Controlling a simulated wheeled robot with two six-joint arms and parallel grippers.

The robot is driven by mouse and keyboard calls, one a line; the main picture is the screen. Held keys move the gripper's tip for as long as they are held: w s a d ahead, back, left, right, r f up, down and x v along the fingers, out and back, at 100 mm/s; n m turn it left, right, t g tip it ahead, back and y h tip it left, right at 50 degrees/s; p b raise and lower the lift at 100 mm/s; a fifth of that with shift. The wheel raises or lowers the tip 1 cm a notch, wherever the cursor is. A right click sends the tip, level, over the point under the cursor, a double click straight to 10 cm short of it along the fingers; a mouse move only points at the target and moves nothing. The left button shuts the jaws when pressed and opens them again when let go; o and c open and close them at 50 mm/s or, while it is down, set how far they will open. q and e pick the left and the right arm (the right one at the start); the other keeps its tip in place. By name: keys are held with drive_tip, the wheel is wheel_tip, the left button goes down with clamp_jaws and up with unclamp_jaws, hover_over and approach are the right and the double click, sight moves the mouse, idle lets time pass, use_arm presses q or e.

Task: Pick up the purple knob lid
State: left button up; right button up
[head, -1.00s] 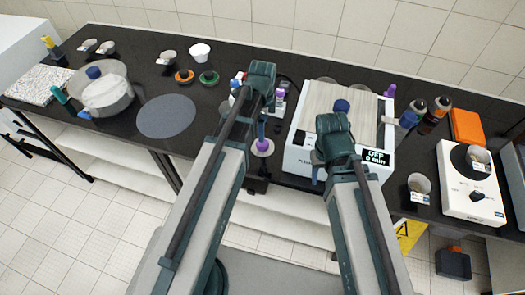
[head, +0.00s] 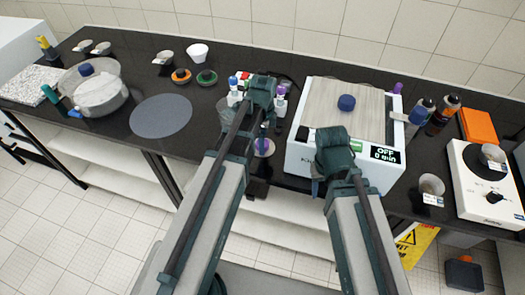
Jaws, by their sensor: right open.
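My right gripper (head: 318,186) is open at the front left of the white shaker box (head: 300,155), mostly hidden by my own wrist. It is to the right of the lid and apart from it.
The shaker box has a wooden-looking top with a blue knob (head: 346,103). Small bottles (head: 281,100) stand behind the lid. Brown bottles (head: 441,115) and a white hotplate-like device (head: 480,185) are at the right. A grey round mat (head: 160,116) and glass bowl (head: 100,95) are at the left.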

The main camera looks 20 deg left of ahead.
use_arm(q)
drive_tip(key=shift+f, duration=0.25)
drive_tip(key=c, duration=1.4)
drive_tip(key=shift+c, duration=0.2)
wheel_tip(320, 180, up, 10)
drive_tip(key=p, duration=1)
